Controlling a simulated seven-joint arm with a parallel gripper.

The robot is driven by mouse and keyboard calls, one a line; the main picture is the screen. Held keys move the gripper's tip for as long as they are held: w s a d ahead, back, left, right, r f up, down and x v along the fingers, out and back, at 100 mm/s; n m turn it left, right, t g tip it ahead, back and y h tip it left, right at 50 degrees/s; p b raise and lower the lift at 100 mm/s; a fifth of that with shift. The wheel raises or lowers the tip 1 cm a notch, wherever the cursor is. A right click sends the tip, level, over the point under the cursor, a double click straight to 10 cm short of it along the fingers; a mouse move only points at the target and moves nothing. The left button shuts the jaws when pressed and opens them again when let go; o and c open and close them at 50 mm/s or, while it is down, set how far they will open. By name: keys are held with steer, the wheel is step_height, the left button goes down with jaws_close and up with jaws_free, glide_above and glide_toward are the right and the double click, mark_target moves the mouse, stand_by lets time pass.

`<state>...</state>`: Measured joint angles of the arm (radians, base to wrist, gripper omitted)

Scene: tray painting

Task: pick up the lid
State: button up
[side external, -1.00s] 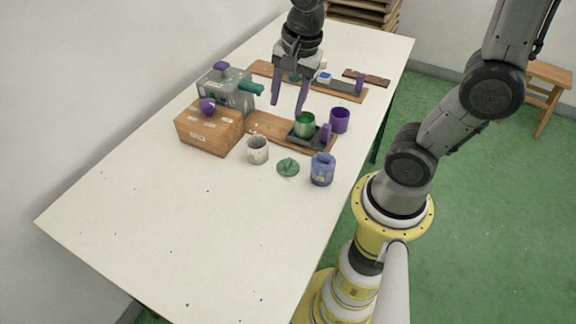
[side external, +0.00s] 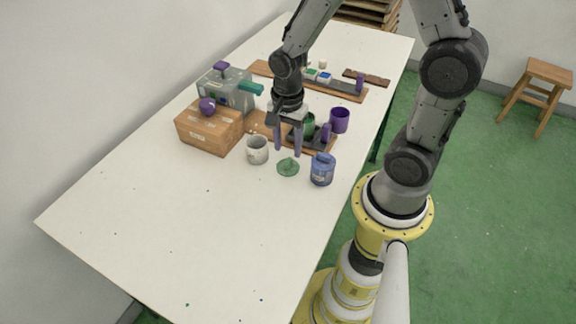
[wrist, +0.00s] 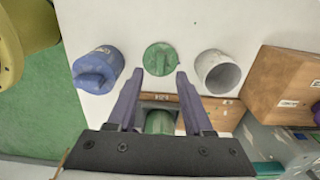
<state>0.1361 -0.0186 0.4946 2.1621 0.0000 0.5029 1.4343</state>
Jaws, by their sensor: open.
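The lid is a flat green disc with a raised grip (side external: 288,167), lying on the white table between a grey-white cup and a blue container. In the wrist view the lid (wrist: 160,59) lies just beyond the fingertips, roughly midway between them. My gripper (side external: 288,153) is open and empty, its purple fingers pointing down above and slightly behind the lid. The gripper also shows in the wrist view (wrist: 154,72) with its fingers apart. A green cup (side external: 308,124) stands on a dark tray behind the gripper, partly hidden by it.
The grey-white cup (side external: 257,150) stands left of the lid and the blue container (side external: 322,170) right of it, both close. A cardboard-brown box (side external: 208,131) with a purple knob is farther left. A purple cup (side external: 340,120) stands behind. The table's front is clear.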

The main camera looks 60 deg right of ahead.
mark_target(288, 161)
step_height(288, 161, down, 5)
steer(key=shift+d+f, duration=0.1)
steer(key=shift+d, duration=0.05)
jaws_close()
stand_by(0.4)
